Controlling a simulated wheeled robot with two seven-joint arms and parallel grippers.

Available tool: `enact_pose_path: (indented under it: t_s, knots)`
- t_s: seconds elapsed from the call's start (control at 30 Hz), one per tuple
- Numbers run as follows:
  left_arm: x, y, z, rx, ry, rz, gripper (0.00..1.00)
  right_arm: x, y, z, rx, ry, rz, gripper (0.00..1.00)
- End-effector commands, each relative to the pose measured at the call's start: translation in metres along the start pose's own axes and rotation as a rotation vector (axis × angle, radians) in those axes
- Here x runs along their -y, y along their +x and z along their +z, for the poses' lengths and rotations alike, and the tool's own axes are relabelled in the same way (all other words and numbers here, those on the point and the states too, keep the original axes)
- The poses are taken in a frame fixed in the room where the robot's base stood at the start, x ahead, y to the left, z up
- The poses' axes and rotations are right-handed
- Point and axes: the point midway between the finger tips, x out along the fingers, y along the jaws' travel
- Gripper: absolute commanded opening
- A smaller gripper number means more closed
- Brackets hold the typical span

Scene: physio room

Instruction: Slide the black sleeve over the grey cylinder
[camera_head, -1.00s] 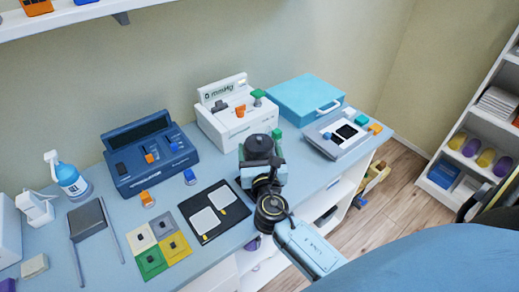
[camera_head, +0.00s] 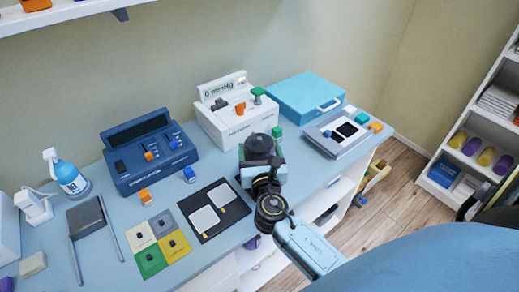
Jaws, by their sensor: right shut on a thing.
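My right arm comes in from the lower right, and my right gripper (camera_head: 262,163) is over the bench just in front of the white mmHg device. It is seen from above and behind. Its jaws and what they are shut on are mostly hidden by my own wrist. A dark rounded piece (camera_head: 258,146) shows at its far end; I cannot tell whether it is the black sleeve, the grey cylinder or part of my wrist. I cannot clearly pick out a separate sleeve or cylinder elsewhere. My left gripper is not in view.
The white mmHg device (camera_head: 226,130) stands behind my gripper and a blue console (camera_head: 148,160) to its left. A black board with white pads (camera_head: 192,224) lies close on the left. A grey panel (camera_head: 326,146) and blue case (camera_head: 292,98) are on the right.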

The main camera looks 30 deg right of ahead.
Motion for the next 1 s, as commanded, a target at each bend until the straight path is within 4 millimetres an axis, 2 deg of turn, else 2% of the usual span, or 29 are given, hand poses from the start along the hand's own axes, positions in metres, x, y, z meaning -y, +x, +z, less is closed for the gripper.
enact_pose_path:
  t_s: [0.37,0.4,0.57,0.83,1.0]
  knots:
    - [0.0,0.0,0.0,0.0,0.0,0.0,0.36,0.0,0.0,0.001,0.002,0.0,0.0,0.46]
    - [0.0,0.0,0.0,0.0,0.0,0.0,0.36,0.0,0.0,0.001,0.002,0.0,0.0,0.8]
    - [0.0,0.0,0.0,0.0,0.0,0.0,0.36,0.0,0.0,0.001,0.002,0.0,0.0,1.0]
    - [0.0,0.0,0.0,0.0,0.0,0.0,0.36,0.0,-0.003,-0.001,-0.001,0.0,0.0,1.0]
    - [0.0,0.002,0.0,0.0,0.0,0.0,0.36,0.0,-0.023,-0.002,-0.003,0.0,0.001,1.0]
